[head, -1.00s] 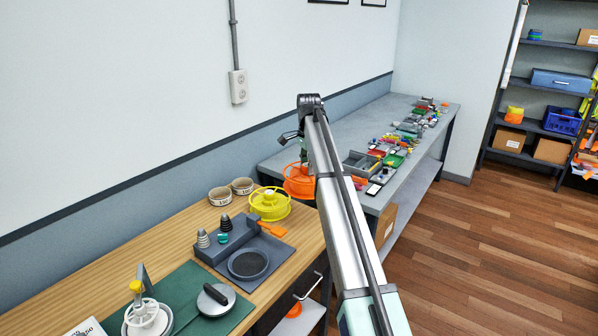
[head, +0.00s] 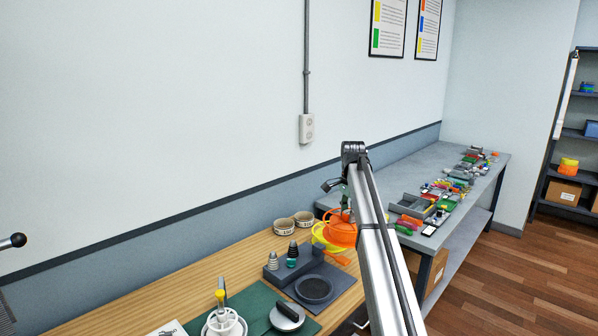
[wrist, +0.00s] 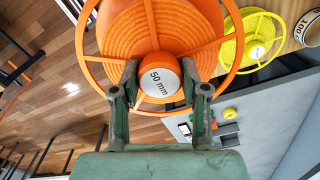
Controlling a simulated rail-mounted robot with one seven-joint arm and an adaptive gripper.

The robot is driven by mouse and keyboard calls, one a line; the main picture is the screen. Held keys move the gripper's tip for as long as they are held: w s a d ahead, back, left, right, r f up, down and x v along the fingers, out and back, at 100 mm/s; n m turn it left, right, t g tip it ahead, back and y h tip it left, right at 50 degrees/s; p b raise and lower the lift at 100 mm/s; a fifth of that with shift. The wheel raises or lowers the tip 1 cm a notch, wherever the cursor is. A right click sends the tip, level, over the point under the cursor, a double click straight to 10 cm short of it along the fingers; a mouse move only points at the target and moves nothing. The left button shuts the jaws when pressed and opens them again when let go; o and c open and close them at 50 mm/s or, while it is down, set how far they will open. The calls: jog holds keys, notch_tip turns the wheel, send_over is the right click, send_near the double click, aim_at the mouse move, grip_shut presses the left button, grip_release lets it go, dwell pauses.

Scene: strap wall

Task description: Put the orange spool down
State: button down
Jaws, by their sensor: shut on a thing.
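The orange spool (head: 343,236) hangs from my gripper near the far right end of the wooden bench. In the wrist view the spool's orange rim and ribbed body (wrist: 118,38) fill the top, with a pale hub end marked "50 mm". My gripper (wrist: 160,76) has a finger on each side of that hub and is shut on it. In the head view the spool overlaps the yellow spool (head: 319,239). The gap under the orange spool is hard to judge.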

jog(key=shift+w+d+f+n, duration=0.25)
jog(key=shift+d+n, duration=0.1)
jog(key=shift+n, duration=0.05)
jog(key=shift+s+d+f+n, duration=0.15)
jog(key=shift+s+n, duration=0.1)
jog(key=shift+n, duration=0.25)
jog(key=s+f+n, duration=0.3)
jog(key=s+f, duration=0.3)
jog(key=s, duration=0.5)
jog(key=s+f+n, duration=0.4)
jog(key=s+f, duration=0.2)
jog(key=s, duration=0.4)
jog(key=s+f+n, duration=0.4)
jog(key=s+f, duration=0.3)
jog(key=s, duration=0.4)
jog(key=shift+s+a, duration=0.2)
jog(key=shift+s, duration=0.1)
